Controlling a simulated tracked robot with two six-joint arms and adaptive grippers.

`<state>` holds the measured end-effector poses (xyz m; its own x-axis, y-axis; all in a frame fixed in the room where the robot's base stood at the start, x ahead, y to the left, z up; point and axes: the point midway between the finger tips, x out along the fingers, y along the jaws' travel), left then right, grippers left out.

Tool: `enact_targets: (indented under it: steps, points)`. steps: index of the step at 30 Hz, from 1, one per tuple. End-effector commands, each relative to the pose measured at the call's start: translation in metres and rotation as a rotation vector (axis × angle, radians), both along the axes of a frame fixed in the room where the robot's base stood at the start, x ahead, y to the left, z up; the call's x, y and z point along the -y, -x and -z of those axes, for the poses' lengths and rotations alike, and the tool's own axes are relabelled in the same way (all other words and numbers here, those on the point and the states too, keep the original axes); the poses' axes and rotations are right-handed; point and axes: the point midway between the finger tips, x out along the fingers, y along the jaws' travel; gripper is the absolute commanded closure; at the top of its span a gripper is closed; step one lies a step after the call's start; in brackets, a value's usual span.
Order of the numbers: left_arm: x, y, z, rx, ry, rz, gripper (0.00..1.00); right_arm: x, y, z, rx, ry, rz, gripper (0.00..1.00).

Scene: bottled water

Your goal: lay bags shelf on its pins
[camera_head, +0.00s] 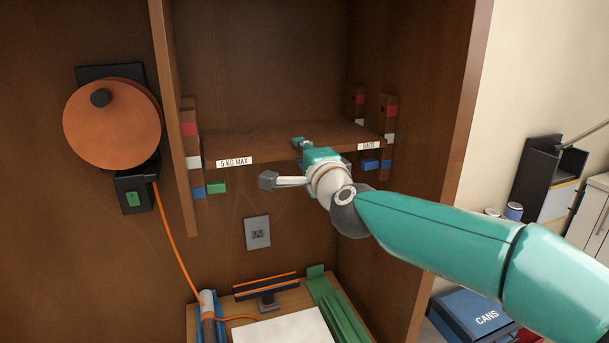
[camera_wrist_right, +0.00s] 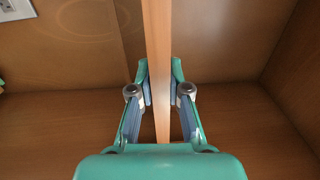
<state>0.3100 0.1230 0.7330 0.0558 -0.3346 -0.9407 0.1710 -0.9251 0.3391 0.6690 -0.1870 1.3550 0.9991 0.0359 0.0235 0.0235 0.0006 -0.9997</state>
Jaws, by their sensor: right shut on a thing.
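The bags shelf (camera_head: 270,143) is a brown wooden board with "5 KG MAX" and "BAGS" labels on its front edge. It spans the cabinet bay at about mid-height and looks roughly level. My right gripper (camera_head: 302,148) is shut on the front edge of the shelf; in the right wrist view the jaws (camera_wrist_right: 159,85) press both faces of the board (camera_wrist_right: 158,50). A green pin (camera_head: 215,187) shows under the left end and a blue pin (camera_head: 370,164) under the right end. I cannot tell whether the board touches them. The rear pins are hidden. My left gripper is not in view.
Striped posts stand at the left (camera_head: 191,130) and right (camera_head: 388,125) of the bay. A socket (camera_head: 257,232) is on the back panel below. An orange reel (camera_head: 112,124) with a cable hangs at left. A blue CANS box (camera_head: 474,318) is at lower right.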

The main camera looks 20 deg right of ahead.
Motion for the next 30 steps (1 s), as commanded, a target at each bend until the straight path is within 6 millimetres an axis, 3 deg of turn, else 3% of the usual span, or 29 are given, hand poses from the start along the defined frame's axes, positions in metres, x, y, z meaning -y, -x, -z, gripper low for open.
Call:
enact_targets:
  steps: [6, 19, 20, 24, 30]
  points:
    - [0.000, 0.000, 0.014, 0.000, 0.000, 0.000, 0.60, 0.001, 0.000, 0.030, 0.003, 0.000, 0.003, 1.00]
    - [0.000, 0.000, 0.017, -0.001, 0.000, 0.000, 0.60, 0.001, 0.000, 0.036, 0.005, -0.001, 0.002, 1.00]
    - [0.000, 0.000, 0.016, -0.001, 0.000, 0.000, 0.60, 0.000, 0.000, 0.039, -0.001, -0.001, 0.000, 0.80]
    - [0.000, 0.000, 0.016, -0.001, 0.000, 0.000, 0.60, 0.000, 0.000, 0.038, -0.002, -0.001, 0.000, 0.59]
    - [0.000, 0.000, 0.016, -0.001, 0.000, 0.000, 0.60, 0.001, 0.000, 0.038, -0.002, -0.001, 0.001, 0.59]
